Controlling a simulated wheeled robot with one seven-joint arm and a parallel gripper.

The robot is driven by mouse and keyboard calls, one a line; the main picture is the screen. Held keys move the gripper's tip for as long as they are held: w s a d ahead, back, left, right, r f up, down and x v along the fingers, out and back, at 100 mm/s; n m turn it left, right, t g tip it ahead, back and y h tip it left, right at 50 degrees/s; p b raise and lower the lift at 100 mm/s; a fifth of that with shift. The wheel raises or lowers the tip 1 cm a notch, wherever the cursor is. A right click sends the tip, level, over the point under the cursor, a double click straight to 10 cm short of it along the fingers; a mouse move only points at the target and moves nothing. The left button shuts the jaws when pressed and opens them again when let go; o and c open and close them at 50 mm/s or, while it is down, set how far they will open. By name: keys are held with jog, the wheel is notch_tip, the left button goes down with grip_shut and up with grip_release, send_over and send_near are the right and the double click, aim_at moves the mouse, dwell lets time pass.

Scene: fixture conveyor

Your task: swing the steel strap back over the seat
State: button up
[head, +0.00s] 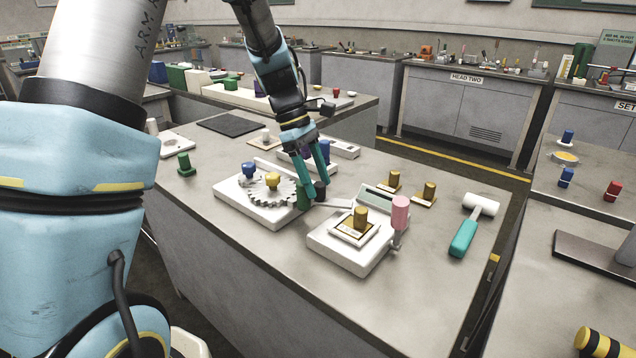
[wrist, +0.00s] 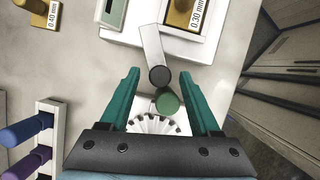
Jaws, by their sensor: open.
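The steel strap (head: 334,205) sticks out to the left from a white fixture block (head: 322,241). In the wrist view the strap (wrist: 153,45) ends in a dark round knob (wrist: 160,75). A brass-knobbed piece (head: 360,220) sits on a square plate on the block; its label in the wrist view reads 0.30 mm (wrist: 200,12). The strap lies off to the side of this piece. My gripper (head: 319,190) is open. In the wrist view its teal fingertips (wrist: 159,76) stand either side of the dark knob, with gaps on both sides. I cannot tell its height over the knob.
A green knob (wrist: 167,102) stands close to the strap's dark knob, also between my fingers. A toothed disc (head: 272,190) with blue and yellow knobs lies left on a white base. A pink handle (head: 400,212), brass pieces (head: 429,192) and a mallet (head: 467,233) are right.

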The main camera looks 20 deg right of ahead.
jog(key=shift+s+d+f, duration=0.15)
jog(key=shift+s+f, duration=0.05)
jog(key=shift+f, duration=0.5)
jog(key=shift+c, duration=0.3)
grip_shut()
dwell(0.7)
